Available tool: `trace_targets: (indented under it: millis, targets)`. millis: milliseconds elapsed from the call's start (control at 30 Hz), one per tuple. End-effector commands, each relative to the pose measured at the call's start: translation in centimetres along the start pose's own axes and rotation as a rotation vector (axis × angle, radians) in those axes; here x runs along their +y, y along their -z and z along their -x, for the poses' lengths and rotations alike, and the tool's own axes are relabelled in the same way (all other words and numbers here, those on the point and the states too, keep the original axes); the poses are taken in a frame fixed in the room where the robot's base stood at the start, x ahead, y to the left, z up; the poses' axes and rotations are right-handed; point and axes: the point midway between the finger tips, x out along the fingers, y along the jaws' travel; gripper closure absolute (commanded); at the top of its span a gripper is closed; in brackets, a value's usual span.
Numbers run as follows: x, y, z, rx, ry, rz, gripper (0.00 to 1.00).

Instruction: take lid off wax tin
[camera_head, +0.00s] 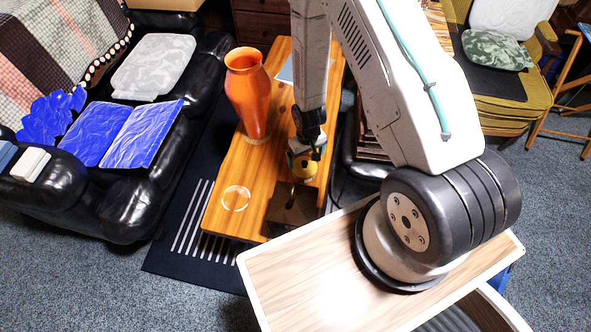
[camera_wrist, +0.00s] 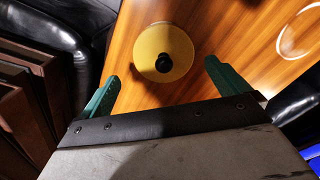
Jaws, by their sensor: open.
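The wax tin (camera_wrist: 150,44) shows from above in the wrist view as a round yellow disc with a black knob at its middle. In the head view the yellow tin (camera_head: 305,170) is on the wooden table, partly hidden by my gripper. My gripper (camera_head: 304,157) is over the tin, pointing down. In the wrist view my gripper (camera_wrist: 162,72) is open, with one green finger on each side of the tin and visible gaps between. The knob is between and slightly beyond the fingertips. The seam between lid and tin is not visible.
The wooden table (camera_head: 222,215) also holds an orange vase (camera_head: 249,95), a clear glass ring-shaped item (camera_head: 236,198) and a dark brown object (camera_head: 291,206). A black sofa (camera_head: 110,205) stands left and an armchair (camera_head: 495,100) at the upper right.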

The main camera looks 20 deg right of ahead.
Motion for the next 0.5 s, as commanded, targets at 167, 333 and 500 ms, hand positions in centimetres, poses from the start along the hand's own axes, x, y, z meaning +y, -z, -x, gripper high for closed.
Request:
trace_targets:
  millis: [167, 333, 500]
  targets:
    - [-0.6, 0.0, -2.8, -0.002, 0.000, 0.003, 0.00]
    - [-0.6, 0.1, -4.0, 0.000, 0.000, 0.005, 0.00]
    - [-0.6, 0.1, -4.0, 0.001, 0.000, 0.005, 0.00]
